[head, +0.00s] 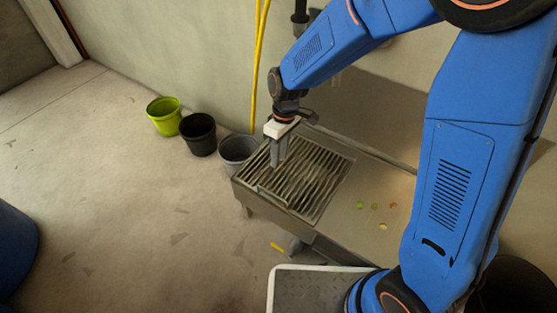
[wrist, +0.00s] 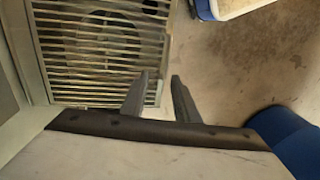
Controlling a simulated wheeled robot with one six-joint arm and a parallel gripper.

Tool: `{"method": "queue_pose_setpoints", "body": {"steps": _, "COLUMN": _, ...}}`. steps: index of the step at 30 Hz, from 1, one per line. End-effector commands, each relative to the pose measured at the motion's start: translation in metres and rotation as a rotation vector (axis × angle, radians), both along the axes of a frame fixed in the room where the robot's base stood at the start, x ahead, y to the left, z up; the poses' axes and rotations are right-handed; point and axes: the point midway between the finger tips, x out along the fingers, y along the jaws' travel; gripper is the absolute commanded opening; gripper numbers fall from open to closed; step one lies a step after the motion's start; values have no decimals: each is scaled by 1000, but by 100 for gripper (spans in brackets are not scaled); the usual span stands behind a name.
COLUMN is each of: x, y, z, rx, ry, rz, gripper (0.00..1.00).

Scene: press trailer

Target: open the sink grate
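The sink grate (head: 315,182) is a panel of parallel metal slats. It lies flat in the left part of a metal sink unit (head: 370,200) in the head view. In the wrist view the grate (wrist: 100,45) fills the upper left, and a round shape shows dimly beneath its slats. My gripper (head: 279,157) points down over the grate's left part in the head view. In the wrist view my gripper (wrist: 160,77) has its two fingers apart with nothing between them, near the grate's edge. I cannot tell whether a fingertip touches the grate.
A green bucket (head: 164,115), a black bucket (head: 198,134) and a grey bucket (head: 237,150) stand along the wall left of the sink. Small green and orange bits lie on the right-hand sink surface. A light-rimmed plate (head: 315,292) is in front. The floor at left is open.

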Motion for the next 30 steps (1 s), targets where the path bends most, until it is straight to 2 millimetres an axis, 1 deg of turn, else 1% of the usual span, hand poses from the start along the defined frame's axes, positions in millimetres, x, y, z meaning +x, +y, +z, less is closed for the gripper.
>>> {"method": "queue_pose_setpoints", "body": {"steps": 1, "x": 2, "y": -1, "z": 10, "rx": 2, "ry": -4, "rz": -1, "gripper": 28}}
{"method": "queue_pose_setpoints", "body": {"steps": 6, "x": 7, "y": -4, "z": 44, "rx": 2, "ry": -4, "rz": -1, "gripper": 28}}
{"method": "queue_pose_setpoints", "body": {"steps": 15, "x": 15, "y": -8, "z": 102, "rx": 2, "ry": -2, "rz": 0, "gripper": 28}}
{"method": "queue_pose_setpoints", "body": {"steps": 18, "x": 17, "y": -10, "z": 119, "rx": 2, "ry": -2, "rz": 0, "gripper": 28}}
{"method": "queue_pose_setpoints", "body": {"steps": 21, "x": 20, "y": -11, "z": 133, "rx": 1, "ry": -3, "rz": 0, "gripper": 28}}
{"method": "queue_pose_setpoints", "body": {"steps": 24, "x": 20, "y": -12, "z": 143, "rx": 0, "ry": -1, "rz": 0, "gripper": 28}}
{"method": "queue_pose_setpoints", "body": {"steps": 30, "x": 21, "y": -13, "z": 150, "rx": -1, "ry": -1, "rz": 0, "gripper": 28}}
